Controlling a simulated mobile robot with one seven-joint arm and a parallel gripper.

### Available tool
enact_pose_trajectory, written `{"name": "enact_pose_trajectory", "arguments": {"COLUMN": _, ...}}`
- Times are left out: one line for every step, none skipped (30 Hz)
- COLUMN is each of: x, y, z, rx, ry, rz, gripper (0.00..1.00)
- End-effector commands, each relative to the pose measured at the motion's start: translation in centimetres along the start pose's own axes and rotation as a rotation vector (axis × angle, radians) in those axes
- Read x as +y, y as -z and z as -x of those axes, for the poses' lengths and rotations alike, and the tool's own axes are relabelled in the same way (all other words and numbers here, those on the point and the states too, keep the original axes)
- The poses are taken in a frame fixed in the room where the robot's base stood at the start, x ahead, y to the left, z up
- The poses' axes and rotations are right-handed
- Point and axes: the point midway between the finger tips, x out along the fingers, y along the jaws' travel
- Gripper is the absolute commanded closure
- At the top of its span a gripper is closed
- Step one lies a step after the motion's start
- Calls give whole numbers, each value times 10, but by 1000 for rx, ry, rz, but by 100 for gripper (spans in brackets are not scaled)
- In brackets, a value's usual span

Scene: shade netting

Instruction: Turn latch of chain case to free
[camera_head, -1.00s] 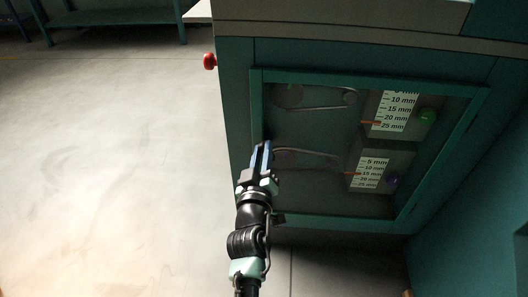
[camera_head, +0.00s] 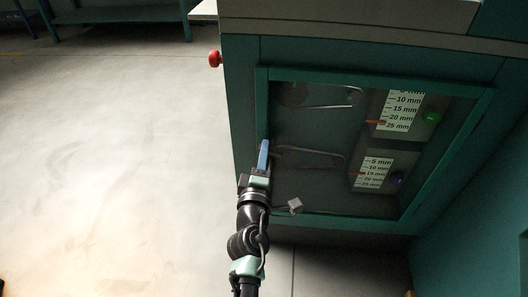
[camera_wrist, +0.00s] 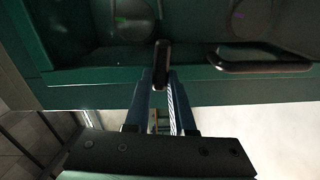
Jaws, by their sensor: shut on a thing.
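The chain case (camera_head: 243,120) is a dark green cabinet with a framed see-through panel, filling the right of the head view. In the wrist view, its green frame (camera_wrist: 100,93) runs across the picture. The latch (camera_wrist: 161,62) is a small black upright piece on that frame, between the fingertips. My gripper (camera_wrist: 162,80) is shut on the latch, with one blue finger on each side. In the head view, my gripper (camera_head: 263,155) reaches the left edge of the panel and hides the latch.
Behind the panel are two scales (camera_head: 401,111) (camera_head: 373,172), a green knob (camera_head: 431,116) and a purple knob (camera_head: 396,179). A red button (camera_head: 214,58) sticks out at the case's upper left. Open floor (camera_head: 110,160) lies to the left. A bench (camera_head: 120,14) stands at the back.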

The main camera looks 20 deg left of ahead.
Motion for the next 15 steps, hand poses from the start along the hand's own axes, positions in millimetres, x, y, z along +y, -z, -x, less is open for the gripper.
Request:
{"name": "enact_pose_trajectory", "arguments": {"x": -1, "y": 0, "z": 0, "rx": -1, "ry": 1, "rz": 26, "gripper": 100}}
{"name": "enact_pose_trajectory", "arguments": {"x": -1, "y": 0, "z": 0, "rx": -1, "ry": 1, "rz": 42, "gripper": 100}}
{"name": "enact_pose_trajectory", "arguments": {"x": -1, "y": 0, "z": 0, "rx": -1, "ry": 1, "rz": 59, "gripper": 100}}
{"name": "enact_pose_trajectory", "arguments": {"x": -1, "y": 0, "z": 0, "rx": -1, "ry": 1, "rz": 72, "gripper": 100}}
{"name": "enact_pose_trajectory", "arguments": {"x": -1, "y": 0, "z": 0, "rx": -1, "ry": 1, "rz": 85, "gripper": 100}}
{"name": "enact_pose_trajectory", "arguments": {"x": -2, "y": -1, "z": 0, "rx": -1, "ry": 1, "rz": 99, "gripper": 100}}
{"name": "enact_pose_trajectory", "arguments": {"x": -2, "y": -1, "z": 0, "rx": -1, "ry": 1, "rz": 108, "gripper": 100}}
{"name": "enact_pose_trajectory", "arguments": {"x": -2, "y": -1, "z": 0, "rx": -1, "ry": 1, "rz": 115, "gripper": 100}}
{"name": "enact_pose_trajectory", "arguments": {"x": -2, "y": -1, "z": 0, "rx": -1, "ry": 1, "rz": 124, "gripper": 100}}
{"name": "enact_pose_trajectory", "arguments": {"x": -2, "y": -1, "z": 0, "rx": -1, "ry": 1, "rz": 130, "gripper": 100}}
{"name": "enact_pose_trajectory", "arguments": {"x": -2, "y": -1, "z": 0, "rx": -1, "ry": 1, "rz": 136, "gripper": 100}}
{"name": "enact_pose_trajectory", "arguments": {"x": -2, "y": -1, "z": 0, "rx": -1, "ry": 1, "rz": 141, "gripper": 100}}
{"name": "enact_pose_trajectory", "arguments": {"x": -2, "y": -1, "z": 0, "rx": -1, "ry": 1, "rz": 145, "gripper": 100}}
{"name": "enact_pose_trajectory", "arguments": {"x": -2, "y": -1, "z": 0, "rx": -1, "ry": 1, "rz": 148, "gripper": 100}}
{"name": "enact_pose_trajectory", "arguments": {"x": -2, "y": -1, "z": 0, "rx": -1, "ry": 1, "rz": 150, "gripper": 100}}
